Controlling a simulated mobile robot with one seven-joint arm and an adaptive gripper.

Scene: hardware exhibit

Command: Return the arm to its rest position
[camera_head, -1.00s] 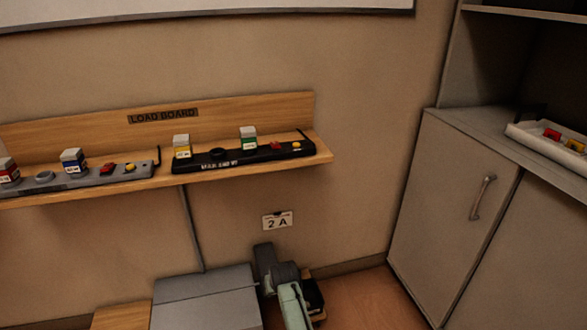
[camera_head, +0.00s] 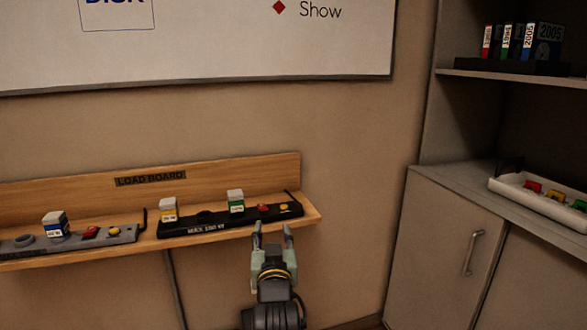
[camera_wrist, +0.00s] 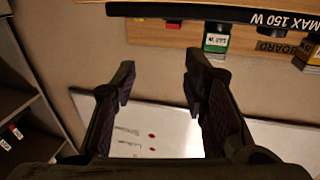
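My gripper (camera_head: 272,232) is raised in front of the right end of the wooden shelf, with its fingers pointing up. The fingers stand apart with nothing between them. In the wrist view my gripper (camera_wrist: 158,85) also shows open and empty, with bare wall and part of the whiteboard behind it. The black power strip (camera_head: 230,220) on the shelf lies just beyond the fingertips. Whether the fingers touch the shelf edge I cannot tell.
The wooden shelf (camera_head: 75,252) runs along the wall and holds a grey strip (camera_head: 75,239) and the black strip with colored blocks. A grey cabinet (camera_head: 430,250) stands at the right with a white tray (camera_head: 545,202) on top. A whiteboard (camera_head: 200,45) hangs above.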

